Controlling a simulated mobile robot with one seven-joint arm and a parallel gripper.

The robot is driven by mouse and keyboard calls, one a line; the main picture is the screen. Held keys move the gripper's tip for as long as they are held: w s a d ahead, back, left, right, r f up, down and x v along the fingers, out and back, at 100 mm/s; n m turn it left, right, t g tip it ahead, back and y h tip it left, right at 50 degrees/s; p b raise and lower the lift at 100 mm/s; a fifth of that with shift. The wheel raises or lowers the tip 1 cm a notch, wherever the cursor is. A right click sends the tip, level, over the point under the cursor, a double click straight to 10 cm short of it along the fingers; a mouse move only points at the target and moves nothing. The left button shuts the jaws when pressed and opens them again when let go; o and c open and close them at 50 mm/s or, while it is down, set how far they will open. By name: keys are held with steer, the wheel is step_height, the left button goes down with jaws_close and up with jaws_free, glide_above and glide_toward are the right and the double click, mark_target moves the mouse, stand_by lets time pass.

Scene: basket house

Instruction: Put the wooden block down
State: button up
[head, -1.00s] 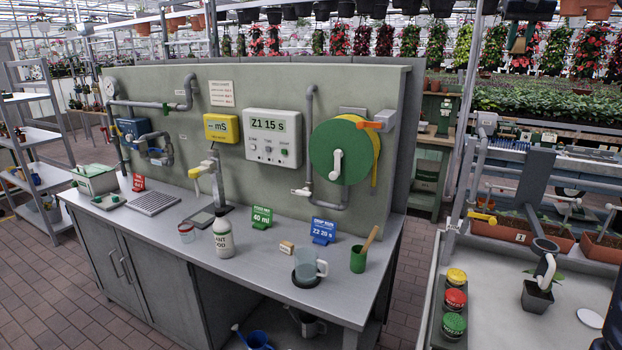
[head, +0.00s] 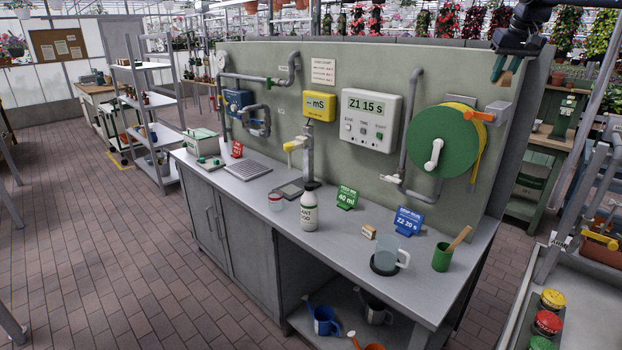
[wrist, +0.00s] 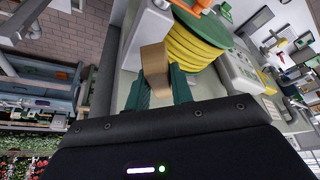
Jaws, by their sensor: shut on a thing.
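My gripper (wrist: 158,90) is shut on a tan wooden block (wrist: 154,58), which sits between its two green fingers in the wrist view. In the head view my gripper (head: 505,68) shows at the upper right, high up near the top right end of the green panel. The block there is small and hard to make out. It is held in the air, clear of the grey bench top (head: 330,225).
The bench carries a white bottle (head: 309,212), a clear jug (head: 387,255), a green pot (head: 442,257), a small tan piece (head: 369,232) and sign cards. A green hose reel (head: 440,142) hangs on the panel. Brick floor (head: 120,240) lies open at left.

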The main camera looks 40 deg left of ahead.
steer(key=s+a+f+n+g+y, duration=0.15)
steer(key=s+a+f+n, duration=0.55)
steer(key=s+a+f, duration=1.65)
steer(key=m, duration=0.2)
glide_above(342, 241)
steer(key=d, duration=0.1)
step_height(342, 241, down, 14)
steer(key=f, duration=2)
steer(key=shift+s+d, duration=0.15)
steer(key=shift+s, duration=0.2)
steer(key=shift+f+h, duration=0.15)
steer(key=shift+h, duration=0.1)
steer(key=o, duration=1)
